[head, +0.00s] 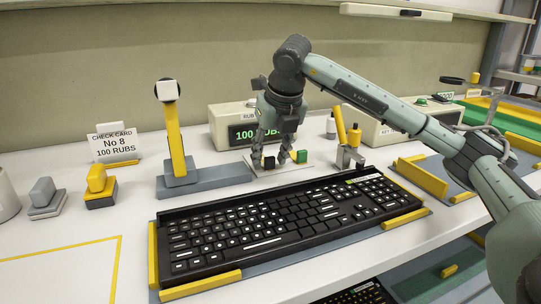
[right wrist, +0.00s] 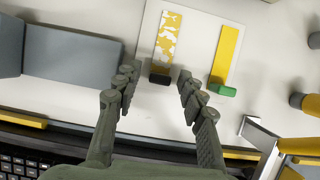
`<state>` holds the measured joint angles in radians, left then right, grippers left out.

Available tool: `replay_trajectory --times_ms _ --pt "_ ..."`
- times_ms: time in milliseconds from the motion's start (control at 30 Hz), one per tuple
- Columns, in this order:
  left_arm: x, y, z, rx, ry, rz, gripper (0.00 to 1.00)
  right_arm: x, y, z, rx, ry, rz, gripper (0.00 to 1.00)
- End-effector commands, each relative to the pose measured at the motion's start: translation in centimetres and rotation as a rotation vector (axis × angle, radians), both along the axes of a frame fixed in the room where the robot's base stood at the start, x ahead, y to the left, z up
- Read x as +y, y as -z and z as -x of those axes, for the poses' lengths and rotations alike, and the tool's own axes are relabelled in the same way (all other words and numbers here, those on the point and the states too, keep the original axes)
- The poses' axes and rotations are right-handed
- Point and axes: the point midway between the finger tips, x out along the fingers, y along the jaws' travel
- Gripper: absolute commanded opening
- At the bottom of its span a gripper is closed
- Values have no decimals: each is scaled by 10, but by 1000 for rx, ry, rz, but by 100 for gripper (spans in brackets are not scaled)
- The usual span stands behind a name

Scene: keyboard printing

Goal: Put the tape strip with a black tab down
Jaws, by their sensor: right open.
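The tape strip with the black tab (right wrist: 168,40) lies flat on a white plate (right wrist: 201,50), its yellow face patched with white. Its black tab (right wrist: 160,79) points toward my right gripper (right wrist: 157,82). That gripper is open, with one fingertip on each side of the black tab and visible gaps between. In the head view the right gripper (head: 278,155) reaches down over the plate behind the keyboard, and the black tab (head: 269,163) shows between its fingers. My left gripper is not in view.
A plain yellow strip with a green tab (right wrist: 222,90) lies beside it on the plate. The keyboard (head: 270,225) lies in front. A display reading 100 RUBS (head: 250,133) stands behind, a yellow post on a grey base (head: 205,180) left, and a small metal stand (head: 350,157) right.

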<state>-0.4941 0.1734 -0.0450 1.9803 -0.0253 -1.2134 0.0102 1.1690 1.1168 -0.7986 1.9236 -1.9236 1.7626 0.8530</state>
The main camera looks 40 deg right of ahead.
Motion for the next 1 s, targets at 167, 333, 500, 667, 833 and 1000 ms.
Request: replay_trajectory --times_ms 167,333,500,667,833,1000 --pt "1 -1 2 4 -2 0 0 0 -3 0 0 0 0 40" --pt "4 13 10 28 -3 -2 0 3 -26 8 -4 -2 -1 40" --pt "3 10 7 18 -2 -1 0 5 -61 22 -6 -1 1 40" --pt "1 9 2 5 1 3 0 8 -90 34 -4 -2 -1 40" --pt "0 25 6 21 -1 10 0 10 -110 42 -2 -1 0 40" --pt "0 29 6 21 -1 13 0 10 -114 45 0 0 1 40"
